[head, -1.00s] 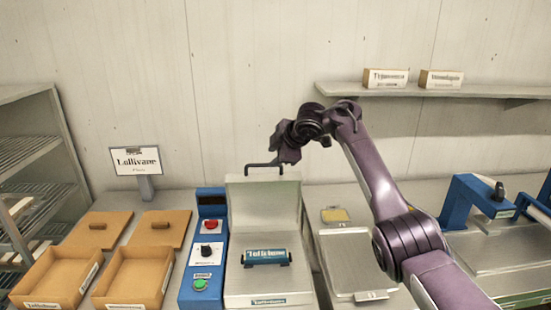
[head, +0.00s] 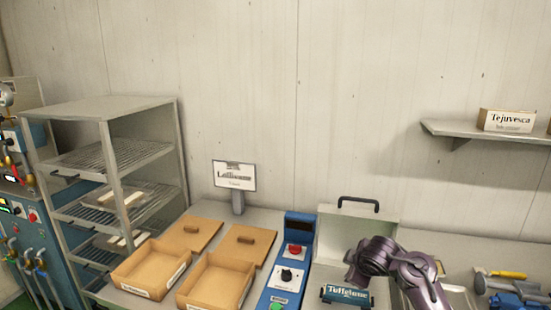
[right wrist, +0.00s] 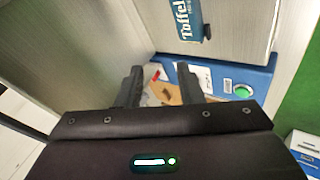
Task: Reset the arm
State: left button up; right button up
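My right arm comes in from the lower right of the head view, with its gripper end (head: 362,262) in front of the grey box with a raised lid (head: 345,222). The lid stands upright with a black handle (head: 358,201) on top. A blue labelled bar (head: 345,294) sits low in front of the lid, partly beside my arm. In the right wrist view my right gripper's two fingers (right wrist: 161,82) are spread apart with nothing held between them. The blue label (right wrist: 188,18) and the green button (right wrist: 243,90) show beyond them. My left gripper is not in view.
A blue control panel (head: 280,278) stands left of the grey box. Two open brown trays (head: 219,284) and their lids (head: 247,246) lie further left, by a sign (head: 234,175). A wire rack (head: 112,165) stands at far left. A wall shelf (head: 478,133) is at right.

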jog(key=s+a+f+m+g, duration=0.15)
jog(key=s+f, duration=0.25)
jog(key=s, duration=0.5)
jog(key=s+a+f+m, duration=0.1)
jog(key=s+f+m, duration=0.3)
jog(key=s, duration=0.5)
jog(key=s+m+g, duration=0.3)
jog(key=s+m, duration=0.2)
jog(key=s, duration=1.5)
notch_tip(320, 180, down, 33)
jog(key=s+g+b, duration=0.1)
jog(key=s+b, duration=0.1)
jog(key=b, duration=0.4)
jog(key=s+d+f+b, duration=0.2)
jog(key=s+f, duration=0.8)
jog(key=f, duration=0.2)
jog(key=s+d+f+g+b, duration=0.1)
jog(key=s+d+f+b, duration=0.1)
jog(key=s+f, duration=0.7)
notch_tip(320, 180, down, 4)
jog(key=shift+s+r, duration=0.25)
jog(key=shift+s, duration=0.1)
